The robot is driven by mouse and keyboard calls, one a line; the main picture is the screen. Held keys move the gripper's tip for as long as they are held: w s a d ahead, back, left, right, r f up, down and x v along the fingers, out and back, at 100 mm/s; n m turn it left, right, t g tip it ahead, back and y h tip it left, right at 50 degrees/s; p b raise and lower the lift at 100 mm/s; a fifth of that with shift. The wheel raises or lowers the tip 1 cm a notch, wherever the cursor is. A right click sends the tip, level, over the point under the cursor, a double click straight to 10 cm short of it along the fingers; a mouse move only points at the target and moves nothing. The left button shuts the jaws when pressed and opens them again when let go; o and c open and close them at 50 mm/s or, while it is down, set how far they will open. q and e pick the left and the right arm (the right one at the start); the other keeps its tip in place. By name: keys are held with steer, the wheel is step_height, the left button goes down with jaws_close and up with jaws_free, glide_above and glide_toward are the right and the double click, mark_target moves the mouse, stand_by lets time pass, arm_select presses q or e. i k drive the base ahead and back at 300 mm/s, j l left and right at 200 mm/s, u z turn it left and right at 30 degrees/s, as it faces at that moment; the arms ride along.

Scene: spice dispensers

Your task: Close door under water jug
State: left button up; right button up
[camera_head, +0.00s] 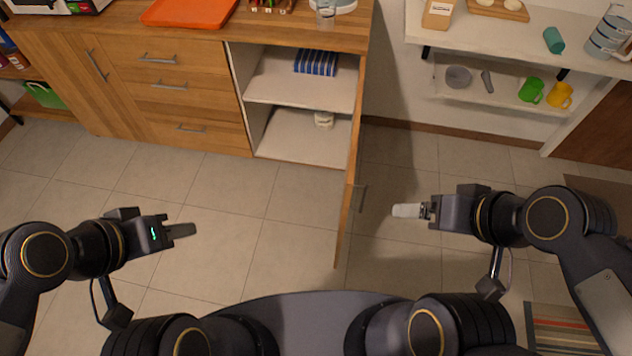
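The wooden cabinet door (350,170) stands wide open. It juts out from the right side of the cabinet toward me, seen nearly edge-on, with a handle (359,198) on its right face. A clear jug-like vessel (326,12) stands on the counter above the open compartment (300,115). My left gripper (181,230) is over the floor, well left of the door and apart from it. My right gripper (409,210) is right of the door, pointing left toward the handle, with a gap between.
The compartment holds a blue striped item (316,62) and a small white item (323,119). Closed drawers (170,88) are to its left. A white shelf unit (470,45) with cups and a jug-like container (608,35) stands at right. The floor in front is clear.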

mark_target(349, 184)
steer(key=k+l, duration=0.1)
steer(key=l, duration=0.4)
steer(key=k+l, duration=0.1)
steer(key=l, duration=0.35)
steer(key=k, duration=0.15)
steer(key=i+l+z, duration=0.35)
steer(key=i+l, duration=0.15)
